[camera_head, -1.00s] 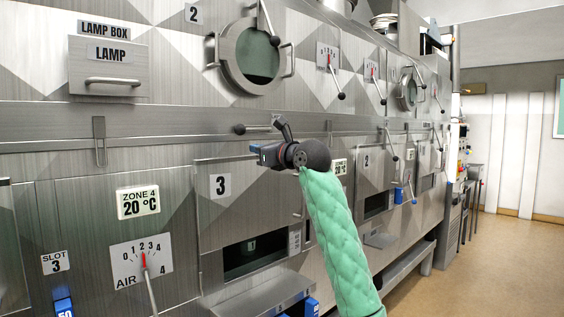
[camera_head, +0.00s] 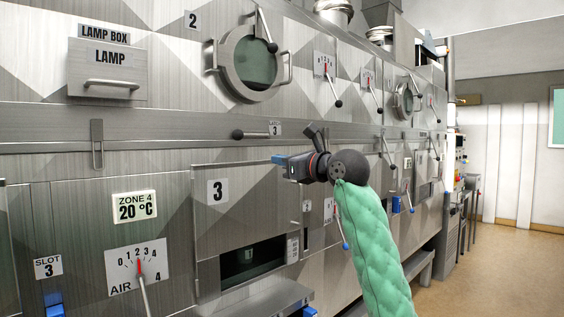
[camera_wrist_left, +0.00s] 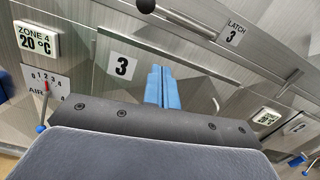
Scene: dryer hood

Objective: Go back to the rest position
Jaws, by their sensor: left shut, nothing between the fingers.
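My left gripper (camera_head: 279,159) is raised in front of the dryer's metal front, right of the number 3 panel (camera_head: 240,210) and below the latch 3 lever (camera_head: 252,134). Its blue fingers are closed together and hold nothing. In the left wrist view the blue fingers (camera_wrist_left: 161,86) show side by side, with the number 3 panel (camera_wrist_left: 122,66) behind them. The gripper looks apart from the dryer front. My right gripper is in neither view.
An open slot (camera_head: 252,258) sits below the number 3 panel, with a ledge (camera_head: 262,300) under it. The air lever (camera_head: 143,280) is at lower left. More levers and a round window (camera_head: 255,62) line the dryer. The floor (camera_head: 500,265) at right is clear.

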